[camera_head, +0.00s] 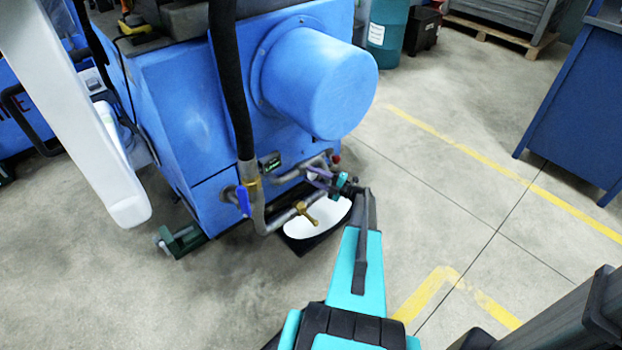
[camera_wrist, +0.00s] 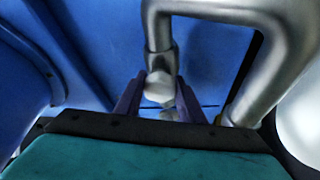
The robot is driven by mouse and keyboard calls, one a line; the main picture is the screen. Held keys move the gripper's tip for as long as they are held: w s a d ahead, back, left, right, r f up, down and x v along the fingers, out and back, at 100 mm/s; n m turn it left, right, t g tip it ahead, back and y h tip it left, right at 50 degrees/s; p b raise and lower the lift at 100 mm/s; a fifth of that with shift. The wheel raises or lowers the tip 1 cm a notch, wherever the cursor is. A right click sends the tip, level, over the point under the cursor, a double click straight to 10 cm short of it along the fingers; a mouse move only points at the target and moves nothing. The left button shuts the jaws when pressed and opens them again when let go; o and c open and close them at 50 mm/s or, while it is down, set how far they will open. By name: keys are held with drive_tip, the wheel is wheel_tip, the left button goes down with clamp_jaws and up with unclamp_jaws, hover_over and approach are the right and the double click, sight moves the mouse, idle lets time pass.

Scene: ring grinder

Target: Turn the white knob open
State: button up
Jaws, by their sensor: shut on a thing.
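The white knob (camera_wrist: 158,90) sits at the lower end of a grey metal pipe (camera_wrist: 160,40) in the wrist view. The two purple fingers of my gripper (camera_wrist: 157,98) stand on either side of it, shut on it. In the head view my gripper (camera_head: 318,178) is in among the pipes at the lower front of the blue machine (camera_head: 190,130). The knob is too small and covered there to make out clearly.
A blue lever (camera_head: 243,201) and a brass valve (camera_head: 307,213) are on the pipework left of my gripper. A black hose (camera_head: 228,80) hangs down to it. A white-filled tray (camera_head: 318,228) lies below. The floor to the right is open, with yellow lines.

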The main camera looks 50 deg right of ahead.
drive_tip(key=shift+a, duration=0.3)
drive_tip(key=o, duration=1)
drive_tip(key=shift+r, duration=0.1)
drive_tip(key=shift+o, duration=0.2)
drive_tip(key=shift+d, duration=0.15)
drive_tip(key=shift+s, duration=0.15)
drive_tip(key=shift+s+d, duration=0.1)
drive_tip(key=shift+s, duration=0.05)
drive_tip(key=v, duration=1.3)
drive_tip(key=shift+f+p, duration=0.25)
drive_tip(key=shift+p, duration=0.2)
